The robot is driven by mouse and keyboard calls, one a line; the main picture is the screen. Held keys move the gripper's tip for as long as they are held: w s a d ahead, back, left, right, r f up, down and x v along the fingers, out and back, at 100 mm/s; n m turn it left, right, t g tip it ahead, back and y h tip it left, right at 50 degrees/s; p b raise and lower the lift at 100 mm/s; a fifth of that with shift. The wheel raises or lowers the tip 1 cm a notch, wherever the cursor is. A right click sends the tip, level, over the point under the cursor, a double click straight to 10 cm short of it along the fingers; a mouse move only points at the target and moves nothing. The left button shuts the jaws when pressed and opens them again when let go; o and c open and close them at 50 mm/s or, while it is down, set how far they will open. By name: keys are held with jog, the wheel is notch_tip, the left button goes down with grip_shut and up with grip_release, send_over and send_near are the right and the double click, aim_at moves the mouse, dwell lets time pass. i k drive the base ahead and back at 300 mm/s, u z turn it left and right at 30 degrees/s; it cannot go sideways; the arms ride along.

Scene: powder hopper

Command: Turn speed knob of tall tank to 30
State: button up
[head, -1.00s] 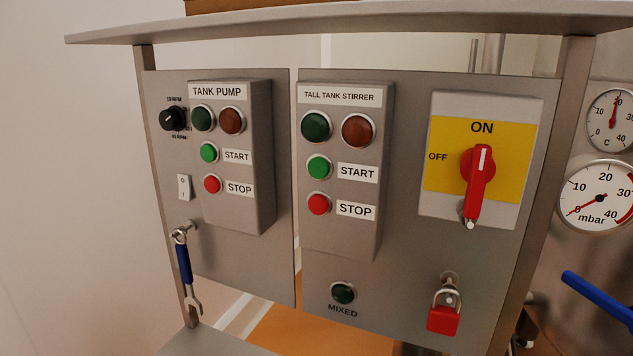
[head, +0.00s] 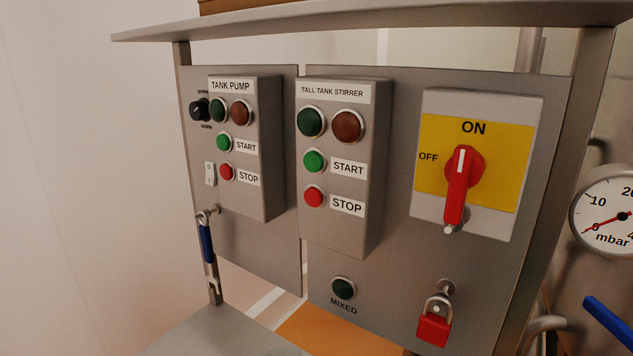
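A black speed knob (head: 197,110) with a white pointer mark sits at the upper left of the left panel, beside the tank pump box (head: 268,150). Small rpm labels are above and below it, too small to read for certain; the box partly hides its right side. The tall tank stirrer box (head: 373,165) is on the right panel, with dark green and dark red lamps, a green START button (head: 314,160) and a red STOP button (head: 314,196). My gripper is not in view.
A red rotary switch (head: 461,185) on a yellow plate points down from ON. A red padlock (head: 434,329) hangs below it. A wrench with a blue handle (head: 206,244) hangs at left. A ledge (head: 380,22) juts out above. A mbar gauge (head: 610,215) is at right.

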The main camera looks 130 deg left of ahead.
aim_at(199, 109)
jog(key=z, duration=0.3)
jog(key=i, duration=0.6)
jog(key=u, duration=4.85)
jog(key=i, duration=0.45)
jog(key=u, duration=0.15)
jog(key=k, duration=0.45)
jog(key=u, duration=1.2)
jog(key=i, duration=0.7)
jog(key=u, duration=0.55)
